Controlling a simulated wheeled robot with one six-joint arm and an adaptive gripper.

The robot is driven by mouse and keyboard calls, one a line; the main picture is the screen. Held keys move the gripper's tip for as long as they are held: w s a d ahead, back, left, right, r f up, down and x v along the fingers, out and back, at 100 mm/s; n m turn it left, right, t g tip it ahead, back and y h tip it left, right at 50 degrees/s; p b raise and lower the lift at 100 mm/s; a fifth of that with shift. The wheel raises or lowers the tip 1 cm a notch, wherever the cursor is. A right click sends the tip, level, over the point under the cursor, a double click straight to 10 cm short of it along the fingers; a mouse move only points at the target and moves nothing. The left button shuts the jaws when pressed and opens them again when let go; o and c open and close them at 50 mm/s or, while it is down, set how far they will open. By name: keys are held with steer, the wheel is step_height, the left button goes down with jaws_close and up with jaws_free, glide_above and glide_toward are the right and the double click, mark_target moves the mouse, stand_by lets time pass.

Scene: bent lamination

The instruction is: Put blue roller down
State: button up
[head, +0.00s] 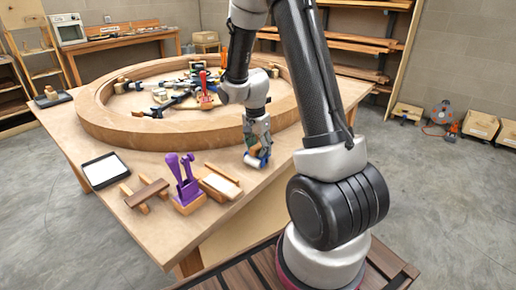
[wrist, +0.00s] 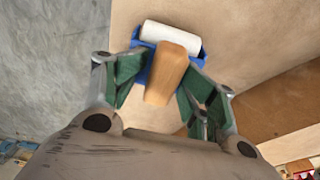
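The blue roller has a white cylinder, a blue frame and a wooden handle. In the wrist view the blue roller (wrist: 170,38) sits between the green fingers of my gripper (wrist: 166,72), which close on it around the handle and blue frame. In the head view my gripper (head: 259,140) points down over the near right part of the table, in front of the bent ring. The blue roller (head: 256,161) hangs below it, close to the tabletop. I cannot tell whether it touches the table. The fingers hide part of it.
The wooden table (head: 95,135) carries a large bent wooden ring (head: 130,130) with several clamps inside. A black tray with a white pad (head: 105,170), a brown-topped wooden piece (head: 147,192), a purple tool (head: 184,178) and a wooden block (head: 221,181) stand at the left front.

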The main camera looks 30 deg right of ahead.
step_height(320, 180, up, 13)
steer(key=a, duration=0.1)
steer(key=s+a+r+n+t, duration=0.1)
steer(key=s+r+n, duration=0.3)
steer(key=s, duration=0.3)
steer(key=s+a+r+n+t, duration=0.1)
steer(key=s+r+n, duration=0.3)
steer(key=s, duration=0.4)
steer(key=s+a+r+n+t+y, duration=0.1)
steer(key=s+a+r+n, duration=0.1)
steer(key=s+r+n, duration=0.2)
steer(key=s+n, duration=0.2)
steer(key=s, duration=0.2)
steer(key=shift+s+t, duration=0.25)
steer(key=shift+t, duration=0.15)
steer(key=shift+o, duration=0.4)
